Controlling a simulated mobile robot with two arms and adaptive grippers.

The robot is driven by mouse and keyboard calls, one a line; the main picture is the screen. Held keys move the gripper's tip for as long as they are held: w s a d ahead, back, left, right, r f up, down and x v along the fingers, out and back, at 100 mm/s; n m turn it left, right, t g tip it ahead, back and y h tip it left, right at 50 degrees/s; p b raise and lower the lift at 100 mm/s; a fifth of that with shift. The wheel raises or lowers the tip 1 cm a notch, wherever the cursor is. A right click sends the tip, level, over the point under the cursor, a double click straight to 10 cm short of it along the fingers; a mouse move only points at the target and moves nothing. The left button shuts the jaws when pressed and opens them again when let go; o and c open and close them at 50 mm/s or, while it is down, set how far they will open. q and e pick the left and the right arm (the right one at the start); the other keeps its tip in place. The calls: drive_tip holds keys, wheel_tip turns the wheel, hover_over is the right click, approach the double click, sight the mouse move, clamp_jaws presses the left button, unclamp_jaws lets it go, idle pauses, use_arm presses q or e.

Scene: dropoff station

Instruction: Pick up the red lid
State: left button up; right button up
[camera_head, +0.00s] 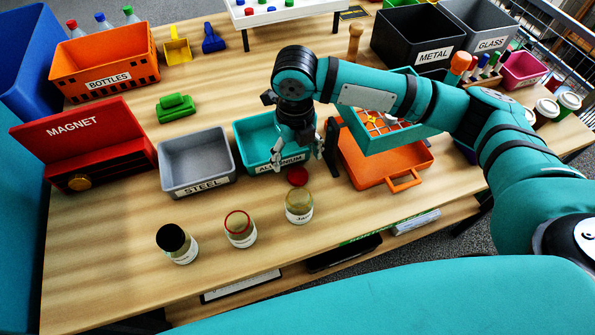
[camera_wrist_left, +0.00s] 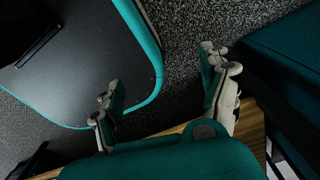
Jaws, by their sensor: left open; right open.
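The red lid (camera_head: 297,177) is a small round disc just behind the rightmost jar (camera_head: 299,206) in the head view. My right gripper (camera_head: 298,160) points down in front of the teal ALUMINIUM bin (camera_head: 246,133). Its fingers are spread and empty, with the lid just below and between the fingertips in the picture; I cannot tell the exact height gap. Two more jars stand to the left: one with a red rim (camera_head: 240,229) and one with a black top (camera_head: 178,243). My left gripper (camera_wrist_left: 165,88) shows only in the left wrist view, open and empty.
A grey STEEL bin (camera_head: 197,163) and red MAGNET box (camera_head: 82,145) stand left. An orange case (camera_head: 388,163) lies close right of my right gripper. The orange BOTTLES crate (camera_head: 105,65) is at the back left. Bare wood lies around the jars.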

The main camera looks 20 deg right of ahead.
sight(297, 173)
drive_tip(key=shift+f, duration=0.95)
drive_tip(key=f, duration=0.2)
drive_tip(key=f+p, duration=0.1)
drive_tip(key=shift+d+f, duration=0.2)
drive_tip(key=shift+f, duration=0.55)
drive_tip(key=c, duration=0.8)
use_arm(q)
drive_tip(key=shift+w+r, duration=0.75)
drive_tip(key=shift+w, duration=0.1)
use_arm(e)
drive_tip(key=shift+c, duration=0.4)
drive_tip(key=shift+r, duration=0.1)
